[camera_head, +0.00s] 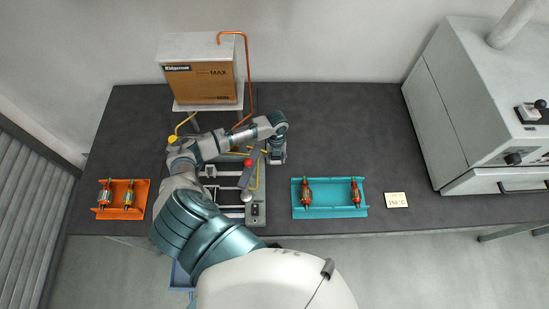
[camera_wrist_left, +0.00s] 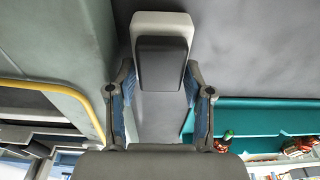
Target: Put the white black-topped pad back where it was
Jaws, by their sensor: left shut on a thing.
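The white pad with a black top (camera_wrist_left: 162,58) shows in the left wrist view, between the two fingers of my left gripper (camera_wrist_left: 158,80). The gripper is shut on it. White shows around the black top, mostly at its far end. In the head view my left gripper (camera_head: 277,157) points down over the dark table, just right of the winding machine (camera_head: 255,210) and left of the teal tray. The pad is not clear in that view. I cannot tell whether the pad touches the table. My right gripper is in neither view.
The teal tray (camera_head: 333,211) holds two armatures, and an orange tray (camera_head: 106,214) at the left holds two more. A temperature card (camera_head: 396,200) lies right of the teal tray. A brown box (camera_head: 203,82) stands behind, and a large grey oven (camera_head: 480,110) at the right. The table behind the teal tray is clear.

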